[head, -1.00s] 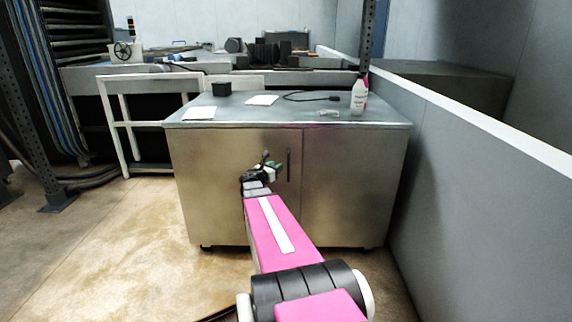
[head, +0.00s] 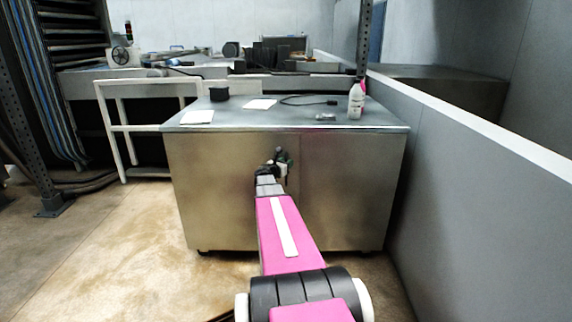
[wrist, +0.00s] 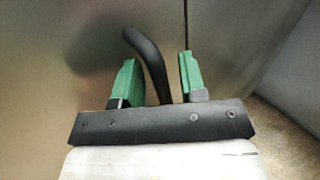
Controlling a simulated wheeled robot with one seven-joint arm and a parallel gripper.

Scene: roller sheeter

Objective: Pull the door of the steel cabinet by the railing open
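The steel cabinet (head: 225,190) stands ahead with both door fronts flush. Its left door (wrist: 60,60) fills much of the wrist view, with the seam to the right door beside the handle. The dark, curved bar handle (wrist: 148,58) stands between the green fingers of my gripper (wrist: 158,78). The fingers are apart, one on each side of the handle. The left finger is close to it and a gap shows at the right finger. In the head view my gripper (head: 284,160) is at the handle and hides it.
On the cabinet top (head: 230,118) are a white bottle (head: 356,102), a black box (head: 219,94), papers (head: 197,117) and a cable. A white railing frame (head: 117,130) stands left. A grey partition wall (head: 460,170) runs close on the right. Floor (head: 120,240) at front left is clear.

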